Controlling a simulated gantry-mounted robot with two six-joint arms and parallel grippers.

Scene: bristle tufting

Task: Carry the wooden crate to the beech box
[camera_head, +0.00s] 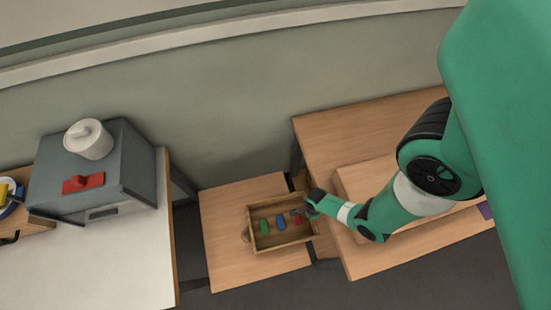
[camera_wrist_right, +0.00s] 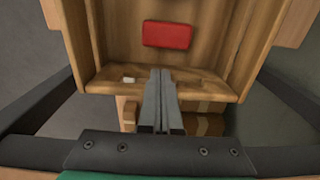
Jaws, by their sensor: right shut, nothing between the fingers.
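The wooden crate (camera_head: 286,244) sits on the low middle table, with a green, a blue and a red piece inside. A round handle shows on its left end. My right gripper (camera_head: 307,209) is at the crate's right end. In the right wrist view its fingers (camera_wrist_right: 161,75) are pressed together, empty, and overlap the crate's near end wall (camera_wrist_right: 200,82); whether they touch it I cannot tell. A pale wooden box-like block (camera_head: 352,182), perhaps the beech box, is on the right table, partly hidden by my right arm. My left gripper is out of view.
The low table (camera_head: 230,268) is bare around the crate. A white-topped table (camera_head: 90,265) at left holds a grey box (camera_head: 125,165) with a white lidded pot (camera_head: 90,145) and a red piece (camera_head: 83,183) on it. The right table (camera_head: 340,130) stands close to the crate.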

